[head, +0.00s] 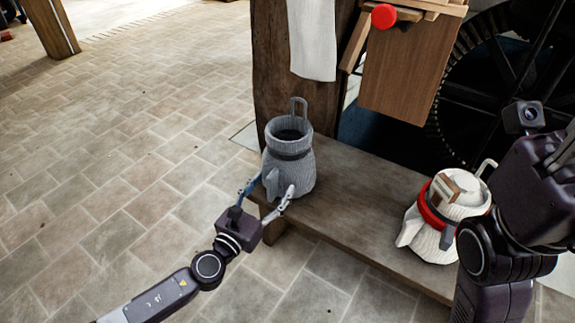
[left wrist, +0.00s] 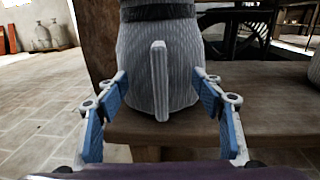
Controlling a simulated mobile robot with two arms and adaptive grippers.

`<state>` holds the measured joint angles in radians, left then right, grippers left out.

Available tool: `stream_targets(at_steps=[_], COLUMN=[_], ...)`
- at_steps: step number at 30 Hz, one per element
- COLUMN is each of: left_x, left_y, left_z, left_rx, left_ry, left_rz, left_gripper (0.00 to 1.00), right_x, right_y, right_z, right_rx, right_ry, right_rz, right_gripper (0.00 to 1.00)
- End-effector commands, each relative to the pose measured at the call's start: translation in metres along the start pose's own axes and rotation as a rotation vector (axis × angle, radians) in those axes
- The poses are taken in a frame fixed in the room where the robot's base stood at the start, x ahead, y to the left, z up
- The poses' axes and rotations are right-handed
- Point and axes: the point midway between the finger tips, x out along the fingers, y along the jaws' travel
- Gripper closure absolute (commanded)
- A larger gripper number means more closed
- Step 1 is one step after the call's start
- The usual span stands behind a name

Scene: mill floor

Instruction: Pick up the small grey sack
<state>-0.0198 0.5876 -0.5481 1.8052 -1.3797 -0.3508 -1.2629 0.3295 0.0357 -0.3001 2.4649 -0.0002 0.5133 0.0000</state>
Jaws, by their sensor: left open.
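The small grey sack (head: 288,168) stands upright near the left end of a wooden bench. It has a dark band around its neck, an open top with a loop behind it, and a fin-like tab on its front. My left gripper (head: 268,192) is open at the near side of the sack, its fingers spread to either side of the tab. In the left wrist view the tab of the sack (left wrist: 159,80) stands upright between the blue-padded fingers (left wrist: 160,100), with clear gaps on both sides. My right arm shows at the right edge, but its fingers are not visible.
The wooden bench (head: 345,205) also bears a white sack (head: 432,246) with a red band, close to my right arm. A thick wooden post (head: 268,70) with a hanging white cloth (head: 313,40) rises behind the grey sack. The tiled floor (head: 120,130) to the left is clear.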

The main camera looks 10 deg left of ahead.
Motion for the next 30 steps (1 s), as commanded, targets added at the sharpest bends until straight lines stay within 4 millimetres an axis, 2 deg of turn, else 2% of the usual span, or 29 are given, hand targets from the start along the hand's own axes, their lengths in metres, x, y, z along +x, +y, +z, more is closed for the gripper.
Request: stream_targets(at_steps=[3,11,27,28,30], left_x=[0.0108,0.0126,0.0124,0.0124,0.0124], left_y=[-0.0006,-0.0007,-0.0007,-0.0007,-0.0006], left_z=[0.0002,-0.0003,-0.0002,-0.0002,-0.0002], left_rx=[-0.002,-0.002,-0.002,-0.002,-0.002], left_ry=[-0.001,0.001,0.001,0.001,0.001], left_rz=[-0.001,-0.001,-0.001,-0.001,-0.001], left_gripper=[0.39,0.39,0.97,1.00,1.00], right_x=[0.0000,0.0004,0.0005,0.0005,0.0005], right_y=[-0.0003,-0.0005,-0.0004,-0.0004,-0.0004], right_z=[-0.0003,-0.0003,-0.0004,-0.0005,-0.0005], right_rx=[0.000,0.000,0.000,0.000,0.000], right_ry=[0.001,0.001,0.001,0.001,0.001], right_rz=[-0.001,-0.002,-0.001,-0.001,-0.001], right_gripper=[0.67,0.67,0.67,0.67,0.67])
